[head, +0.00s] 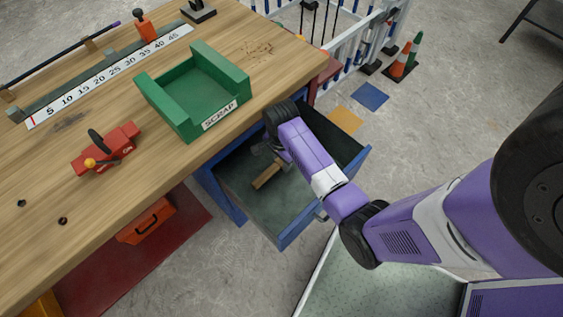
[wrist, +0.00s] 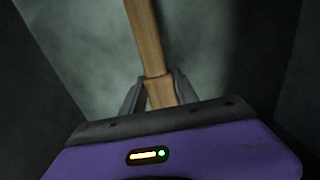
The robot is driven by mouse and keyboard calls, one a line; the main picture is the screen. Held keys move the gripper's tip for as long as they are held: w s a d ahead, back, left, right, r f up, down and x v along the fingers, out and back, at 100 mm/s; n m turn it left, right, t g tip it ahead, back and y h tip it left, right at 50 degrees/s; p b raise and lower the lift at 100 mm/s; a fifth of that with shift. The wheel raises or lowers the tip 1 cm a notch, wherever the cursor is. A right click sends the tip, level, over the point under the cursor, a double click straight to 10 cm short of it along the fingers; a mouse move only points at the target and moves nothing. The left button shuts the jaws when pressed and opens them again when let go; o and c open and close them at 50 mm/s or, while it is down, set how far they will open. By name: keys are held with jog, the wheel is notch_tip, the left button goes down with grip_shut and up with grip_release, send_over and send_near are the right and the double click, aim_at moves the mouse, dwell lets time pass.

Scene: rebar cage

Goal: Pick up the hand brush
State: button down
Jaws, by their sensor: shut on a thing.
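The hand brush (head: 267,176) shows as a light wooden handle inside the open blue drawer (head: 284,239) below the workbench. In the wrist view the wooden handle (wrist: 147,40) runs up from between the fingers of my gripper (wrist: 160,92). The gripper is shut on the handle, one dark finger on each side. In the head view my gripper (head: 262,150) reaches down into the drawer and is partly hidden by my arm. The bristles cannot be made out in either view.
Drawer walls stand close around my gripper. The wooden bench top (head: 120,215) overhangs to the left, with a green scrap tray (head: 165,105) near its edge and a red vise-like tool (head: 106,150). A white and blue rack (head: 345,38) and traffic cones (head: 402,60) stand behind.

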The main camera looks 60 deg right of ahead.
jog(key=s, duration=0.2)
jog(key=s+a, duration=0.1)
jog(key=shift+s+r+p, duration=0.3)
jog(key=shift+s+r, duration=0.1)
notch_tip(320, 180, up, 13)
jog(key=p, duration=0.2)
jog(key=shift+f, duration=0.1)
